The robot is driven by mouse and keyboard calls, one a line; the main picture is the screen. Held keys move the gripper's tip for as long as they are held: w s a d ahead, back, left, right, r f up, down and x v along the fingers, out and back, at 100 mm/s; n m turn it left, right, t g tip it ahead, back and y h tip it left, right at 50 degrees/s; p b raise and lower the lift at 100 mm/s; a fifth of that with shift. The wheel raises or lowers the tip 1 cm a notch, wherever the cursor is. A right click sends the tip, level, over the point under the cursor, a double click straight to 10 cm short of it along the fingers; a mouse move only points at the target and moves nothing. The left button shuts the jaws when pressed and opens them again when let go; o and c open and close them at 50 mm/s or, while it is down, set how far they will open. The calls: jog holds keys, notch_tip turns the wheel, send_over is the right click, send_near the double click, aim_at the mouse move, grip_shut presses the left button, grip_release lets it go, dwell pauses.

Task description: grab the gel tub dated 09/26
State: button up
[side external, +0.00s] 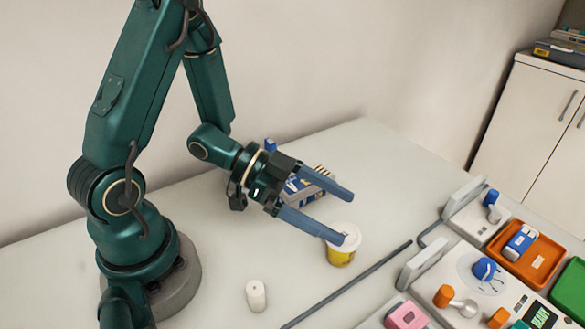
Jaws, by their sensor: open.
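A tub (342,252) with a white lid and a yellow body stands upright on the table. Any date on it is too small to read from here. My gripper (346,214) is open, its two blue fingers spread apart and pointing right and down. The nearer finger's tip overlaps the tub's lid in the picture; I cannot tell whether it touches. The farther finger ends above and beyond the tub. Nothing is held between the fingers.
A blue box with small items (305,187) sits behind my gripper. A white cylinder (256,296) stands at the front. A dark rod (350,283) lies right of the tub. Beyond it are a device panel (470,268), an orange tray (550,262) and a pink item (407,317).

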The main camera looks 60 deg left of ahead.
aim_at(356, 244)
notch_tip(356, 244, down, 5)
jog(key=shift+r, duration=0.15)
jog(key=shift+x, duration=2.55)
jog(key=shift+r, duration=0.1)
jog(key=c, duration=1.4)
